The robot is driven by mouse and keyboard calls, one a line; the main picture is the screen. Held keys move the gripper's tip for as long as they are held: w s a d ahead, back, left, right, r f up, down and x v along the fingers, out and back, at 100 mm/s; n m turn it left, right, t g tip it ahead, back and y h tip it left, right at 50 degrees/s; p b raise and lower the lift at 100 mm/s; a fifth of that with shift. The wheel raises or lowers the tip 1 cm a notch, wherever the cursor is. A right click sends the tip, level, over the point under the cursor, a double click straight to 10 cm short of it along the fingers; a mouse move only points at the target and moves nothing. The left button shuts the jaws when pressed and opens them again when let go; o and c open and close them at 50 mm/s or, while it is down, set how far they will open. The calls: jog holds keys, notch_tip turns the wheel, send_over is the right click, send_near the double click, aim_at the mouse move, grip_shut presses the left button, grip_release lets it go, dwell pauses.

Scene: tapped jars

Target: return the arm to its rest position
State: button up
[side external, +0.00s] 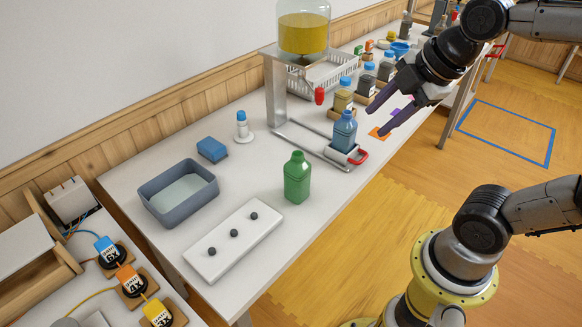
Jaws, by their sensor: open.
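My gripper (387,114) is at the upper right in the side external view. Its two dark purple fingers are spread apart with nothing between them. It hangs above the right edge of the table (232,280), to the right of a blue bottle (344,132). A gap shows between the fingers and the bottle in this view. A green bottle (297,178) stands upright on the table, apart from the gripper.
A large jar of yellow liquid (303,33) with a red tap (319,95) stands on a metal frame. Several small bottles line the far side. A grey basin (153,204), a blue sponge (212,149) and a white board with black knobs (224,251) are nearer.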

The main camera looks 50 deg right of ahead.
jog(key=s+a+f+m, duration=0.1)
jog(key=s+m, duration=0.5)
jog(key=m, duration=0.7)
jog(key=shift+f+m, duration=0.3)
jog(key=shift+f, duration=0.6)
